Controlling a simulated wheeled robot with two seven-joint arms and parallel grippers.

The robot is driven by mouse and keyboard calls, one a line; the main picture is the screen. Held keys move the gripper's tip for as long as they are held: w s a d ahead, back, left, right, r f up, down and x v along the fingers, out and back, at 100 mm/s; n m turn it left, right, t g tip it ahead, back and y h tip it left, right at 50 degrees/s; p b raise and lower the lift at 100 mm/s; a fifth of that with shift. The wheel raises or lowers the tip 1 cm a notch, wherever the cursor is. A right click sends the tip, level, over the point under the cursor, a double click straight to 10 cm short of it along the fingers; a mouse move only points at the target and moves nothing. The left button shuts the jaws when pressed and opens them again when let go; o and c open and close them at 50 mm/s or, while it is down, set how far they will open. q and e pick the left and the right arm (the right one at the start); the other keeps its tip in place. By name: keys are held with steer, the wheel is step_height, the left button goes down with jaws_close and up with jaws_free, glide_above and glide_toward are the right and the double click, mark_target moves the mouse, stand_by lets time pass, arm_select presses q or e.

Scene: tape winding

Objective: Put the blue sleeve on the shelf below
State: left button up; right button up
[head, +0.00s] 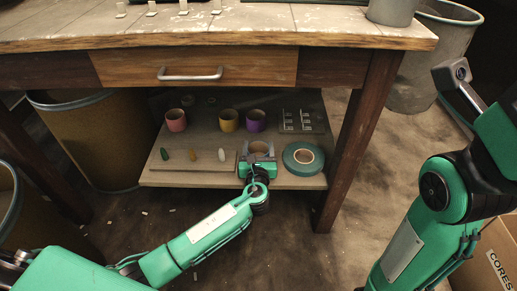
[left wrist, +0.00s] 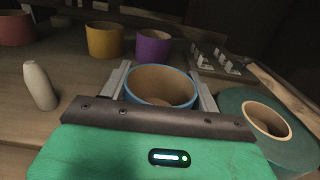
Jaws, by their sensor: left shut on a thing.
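The blue sleeve is a short open ring with a blue outside and a tan inside. It shows in the left wrist view (left wrist: 160,76) between the two fingers of my left gripper (head: 260,150), which is shut on it. The sleeve is upright at the front of the lower shelf (head: 200,181), under the table. Whether its base touches the shelf cannot be told, because the gripper hides its near side. My right arm shows at the right of the head view, but its gripper is not in view.
On the shelf, red (head: 176,121), yellow (head: 228,120) and purple (head: 255,120) sleeves stand behind. A green tape roll (head: 290,165) lies close right of my left gripper; a white cone (head: 221,155) stands left. A table leg (head: 356,150) bounds the right side.

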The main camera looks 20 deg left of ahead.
arm_select(q)
steer(key=o, duration=1)
